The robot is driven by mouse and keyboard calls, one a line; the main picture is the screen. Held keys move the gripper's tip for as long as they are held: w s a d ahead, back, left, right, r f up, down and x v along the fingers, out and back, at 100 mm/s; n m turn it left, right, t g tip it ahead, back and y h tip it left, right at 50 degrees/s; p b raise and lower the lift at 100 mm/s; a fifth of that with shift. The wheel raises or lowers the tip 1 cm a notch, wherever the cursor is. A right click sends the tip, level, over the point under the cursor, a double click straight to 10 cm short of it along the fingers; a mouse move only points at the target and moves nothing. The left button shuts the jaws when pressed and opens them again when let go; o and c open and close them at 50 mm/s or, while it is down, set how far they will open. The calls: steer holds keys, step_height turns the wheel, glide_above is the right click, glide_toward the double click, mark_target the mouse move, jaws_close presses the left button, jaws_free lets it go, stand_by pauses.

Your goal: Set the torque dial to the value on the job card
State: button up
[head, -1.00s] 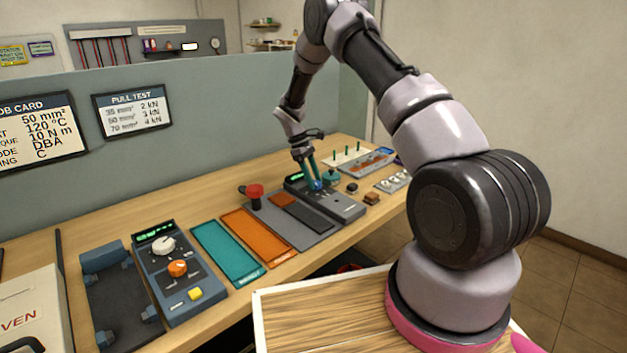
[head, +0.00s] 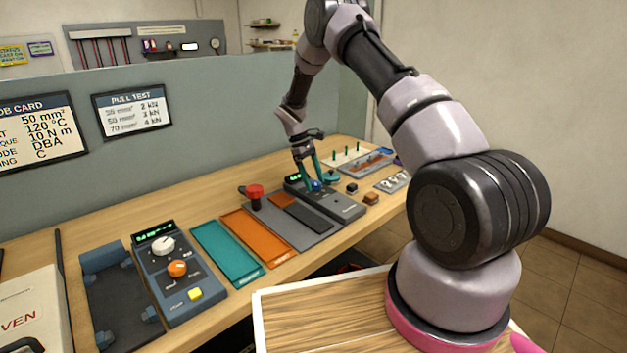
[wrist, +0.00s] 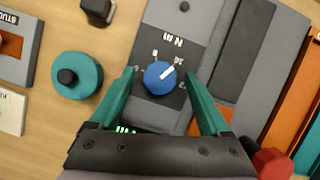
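The blue torque dial (wrist: 160,78) sits on a grey device with an "N m" label. Its white pointer is turned to the upper right in the wrist view, towards a small mark too blurred to read surely. The dial also shows in the head view (head: 316,185). My gripper (wrist: 162,74) is open, its teal fingers on either side of the dial with gaps between. A green display (wrist: 125,129) is mostly hidden behind my gripper. The job card (head: 38,132), cut off at the left, reads 50 mm², 120 °C, 10 N m, DBA, C.
A teal round knob (wrist: 77,76) stands beside the device. A red knob (head: 255,193) rises by the grey panel. A blue control box (head: 172,270) with white and orange knobs sits nearer left. A pull test card (head: 133,108) hangs on the partition.

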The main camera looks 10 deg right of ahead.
steer(key=v, duration=1)
steer(key=shift+r, duration=0.4)
steer(key=shift+w, duration=0.1)
